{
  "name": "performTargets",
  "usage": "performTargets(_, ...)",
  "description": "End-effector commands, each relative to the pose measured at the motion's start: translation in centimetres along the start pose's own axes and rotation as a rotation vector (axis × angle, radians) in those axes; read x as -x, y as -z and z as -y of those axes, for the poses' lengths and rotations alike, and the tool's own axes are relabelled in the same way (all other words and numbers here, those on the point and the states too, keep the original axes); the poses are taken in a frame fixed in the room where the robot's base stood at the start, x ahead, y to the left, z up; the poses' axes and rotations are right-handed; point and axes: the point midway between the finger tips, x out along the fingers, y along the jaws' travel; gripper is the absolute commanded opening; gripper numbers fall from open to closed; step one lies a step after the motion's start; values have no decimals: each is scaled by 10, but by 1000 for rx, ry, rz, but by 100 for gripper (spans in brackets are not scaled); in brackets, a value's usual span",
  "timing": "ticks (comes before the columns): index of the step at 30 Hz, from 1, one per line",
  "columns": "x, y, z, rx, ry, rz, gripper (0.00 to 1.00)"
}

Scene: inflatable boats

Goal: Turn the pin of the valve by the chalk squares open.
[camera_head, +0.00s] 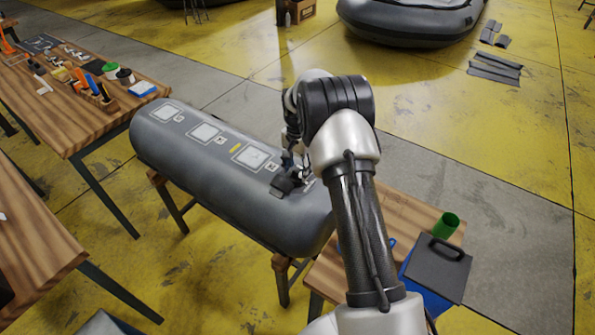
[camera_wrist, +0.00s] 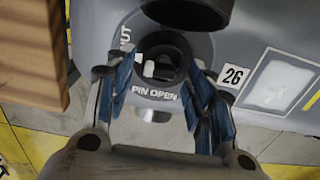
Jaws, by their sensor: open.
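A grey tube (camera_head: 190,170) lies on wooden supports, with several pale squares (camera_head: 253,156) along its top. In the wrist view, the dark round valve (camera_wrist: 163,52) shows a small pale pin (camera_wrist: 149,69) inside its ring. "PIN OPEN" is printed on the near side of the valve's base and part of another word, ending in "UT", on the left. Which way the pin is turned is hard to tell. My gripper (camera_wrist: 161,76) is open, its blue fingertips on either side of the valve's near edge. In the head view, my gripper (camera_head: 289,172) is low over the tube's right part.
A tag "26" (camera_wrist: 231,77) and a pale square (camera_wrist: 280,85) lie right of the valve. A dark round part (camera_wrist: 188,10) stands behind it. A tool table (camera_head: 100,125) is at left.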

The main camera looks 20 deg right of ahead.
Motion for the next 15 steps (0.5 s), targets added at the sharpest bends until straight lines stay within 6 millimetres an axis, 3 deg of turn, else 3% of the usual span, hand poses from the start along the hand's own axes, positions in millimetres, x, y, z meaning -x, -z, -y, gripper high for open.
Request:
performTargets(11, -8, 0, 0, 0, 2, -2, 49)
performTargets(15, -8, 0, 0, 0, 1, -1, 42)
